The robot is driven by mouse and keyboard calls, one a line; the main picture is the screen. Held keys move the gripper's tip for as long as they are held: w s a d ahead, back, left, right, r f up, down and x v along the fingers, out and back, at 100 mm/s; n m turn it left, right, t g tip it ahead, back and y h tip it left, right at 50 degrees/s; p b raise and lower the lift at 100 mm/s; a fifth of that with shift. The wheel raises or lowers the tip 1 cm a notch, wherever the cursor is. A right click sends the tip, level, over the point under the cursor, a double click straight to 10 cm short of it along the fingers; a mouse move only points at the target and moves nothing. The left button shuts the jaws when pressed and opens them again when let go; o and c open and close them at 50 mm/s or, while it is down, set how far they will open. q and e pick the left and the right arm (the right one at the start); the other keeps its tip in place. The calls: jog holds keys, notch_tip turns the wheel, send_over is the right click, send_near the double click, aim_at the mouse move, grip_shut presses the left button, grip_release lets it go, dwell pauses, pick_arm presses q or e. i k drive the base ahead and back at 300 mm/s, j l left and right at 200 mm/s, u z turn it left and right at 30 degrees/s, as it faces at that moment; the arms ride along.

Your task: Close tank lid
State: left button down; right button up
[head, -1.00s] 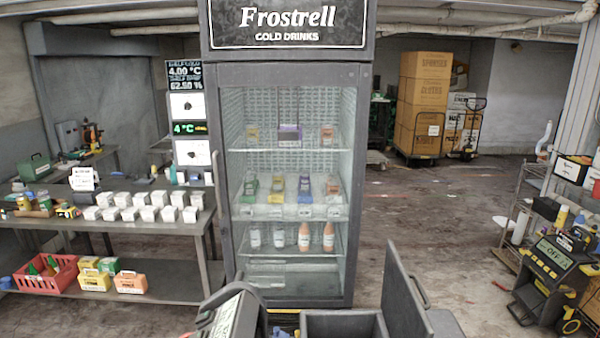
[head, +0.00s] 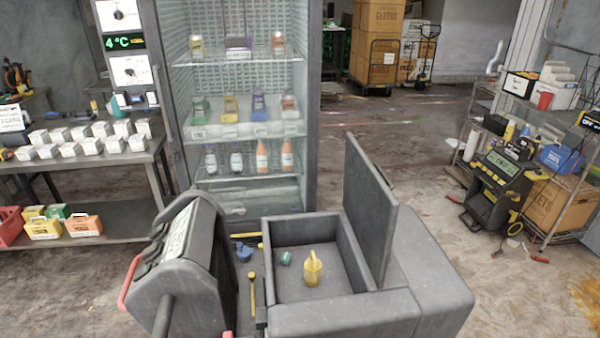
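The tank (head: 400,312) is a grey open-topped box at the bottom centre of the head view. Its flat grey lid (head: 368,205) stands upright, tilted slightly, along the right side of the opening. A thin handle runs along the lid's right face. Inside the tank are a yellow jug-like object (head: 312,268) and a small teal object (head: 286,258). Neither of my grippers is in view.
A grey machine with a red handle (head: 130,283) stands left of the tank. A glass-door drinks cooler (head: 313,110) is behind. A table of white boxes (head: 160,145) is at left. A wire shelf and a black-yellow device (head: 495,190) are at right. Floor right of the tank is clear.

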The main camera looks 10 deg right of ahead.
aim_at(370, 208)
jog(key=l+u, duration=0.1)
jog(key=l, duration=0.55)
jog(key=l+u, duration=0.15)
jog(key=l, duration=0.45)
jog(key=k+l+u, duration=0.1)
jog(key=l, duration=0.5)
jog(key=k+l+u, duration=0.15)
jog(key=l, duration=0.45)
